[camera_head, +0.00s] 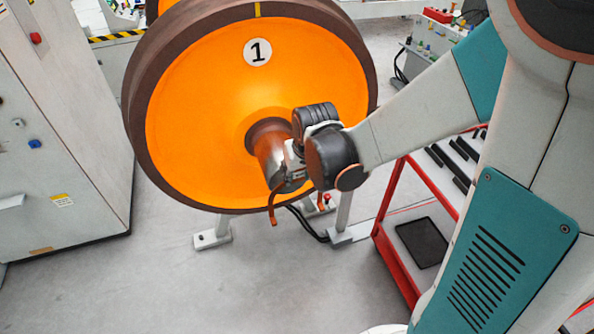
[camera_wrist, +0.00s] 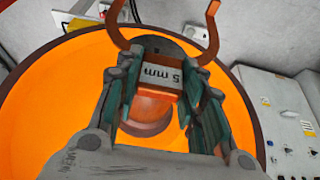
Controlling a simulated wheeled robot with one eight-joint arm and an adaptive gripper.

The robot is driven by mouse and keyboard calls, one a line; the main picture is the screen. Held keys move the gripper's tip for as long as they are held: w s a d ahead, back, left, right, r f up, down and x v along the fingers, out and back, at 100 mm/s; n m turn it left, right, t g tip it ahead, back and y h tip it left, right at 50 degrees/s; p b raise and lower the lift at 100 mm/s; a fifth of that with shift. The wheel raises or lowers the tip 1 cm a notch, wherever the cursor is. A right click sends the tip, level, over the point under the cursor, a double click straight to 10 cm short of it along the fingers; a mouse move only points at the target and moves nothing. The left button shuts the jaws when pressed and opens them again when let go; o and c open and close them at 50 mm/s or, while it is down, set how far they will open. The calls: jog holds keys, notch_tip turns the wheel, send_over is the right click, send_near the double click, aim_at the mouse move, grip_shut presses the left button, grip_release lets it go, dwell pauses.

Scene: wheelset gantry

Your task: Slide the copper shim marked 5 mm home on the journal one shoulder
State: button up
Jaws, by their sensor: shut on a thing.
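The orange wheel (camera_head: 195,110), marked 1, carries the metal journal (camera_head: 268,153) sticking out of its dark hub. My gripper (camera_wrist: 160,88) is shut on the copper shim (camera_wrist: 165,75), on the block with the "5 mm" label. In the wrist view the shim's two curved prongs spread beyond the fingers, open toward the top of the picture. In the head view a copper prong (camera_head: 272,207) hangs just below the journal's outer end. My gripper hides much of the journal's end and the shoulder. I cannot tell whether the shim touches the journal.
A grey cabinet (camera_head: 62,140) stands at the left. A red-framed rack (camera_head: 412,180) with dark bars and a black tray (camera_head: 421,242) is at the right, near my arm. The wheel's stand feet (camera_head: 212,238) are below it. The floor in front is clear.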

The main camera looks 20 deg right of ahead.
jog(key=shift+w+b, duration=0.45)
jog(key=shift+w, duration=2.4)
jog(key=shift+w+b, duration=1)
jog(key=shift+w, duration=4.6)
